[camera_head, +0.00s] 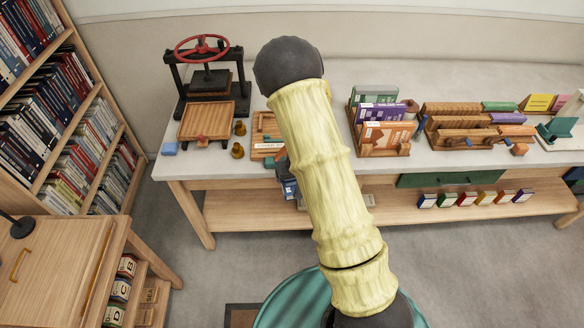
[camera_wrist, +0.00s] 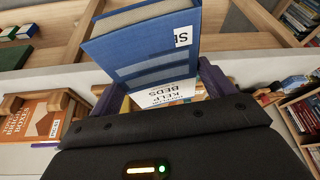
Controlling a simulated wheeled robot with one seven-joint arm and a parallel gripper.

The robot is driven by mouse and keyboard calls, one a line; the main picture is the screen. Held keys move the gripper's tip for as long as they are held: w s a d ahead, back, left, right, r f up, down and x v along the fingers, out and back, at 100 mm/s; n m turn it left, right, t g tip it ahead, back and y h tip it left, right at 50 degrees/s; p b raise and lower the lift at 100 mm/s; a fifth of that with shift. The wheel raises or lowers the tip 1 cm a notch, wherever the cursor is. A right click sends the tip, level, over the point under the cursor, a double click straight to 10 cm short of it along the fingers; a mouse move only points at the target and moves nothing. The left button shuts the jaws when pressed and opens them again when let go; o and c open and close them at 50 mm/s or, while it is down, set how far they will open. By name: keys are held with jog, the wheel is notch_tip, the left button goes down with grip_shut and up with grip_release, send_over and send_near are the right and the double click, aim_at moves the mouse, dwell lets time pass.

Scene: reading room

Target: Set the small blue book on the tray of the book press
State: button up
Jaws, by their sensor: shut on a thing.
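The blue book (camera_wrist: 140,50) is between the two dark purple fingers of my gripper (camera_wrist: 158,92) in the wrist view. It has pale page edges and a white spine label. In the head view my arm hides most of the gripper, and a bit of the blue book (camera_head: 288,187) shows in front of the table's front edge. The book press (camera_head: 208,83) stands at the back left of the table, with a red handwheel and black frame. Its wooden tray (camera_head: 203,123) extends forward, with a small reddish piece at its front edge.
A shallow wooden box (camera_head: 262,153) sits further right, partly behind my arm. Book racks (camera_head: 383,145) fill the table's middle. A bookcase (camera_head: 62,120) stands left.

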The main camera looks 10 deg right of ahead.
notch_tip(320, 180, down, 11)
jog(key=b, duration=0.9)
jog(key=shift+s+d, duration=0.15)
jog(key=shift+s, duration=0.05)
jog(key=shift+s, duration=0.1)
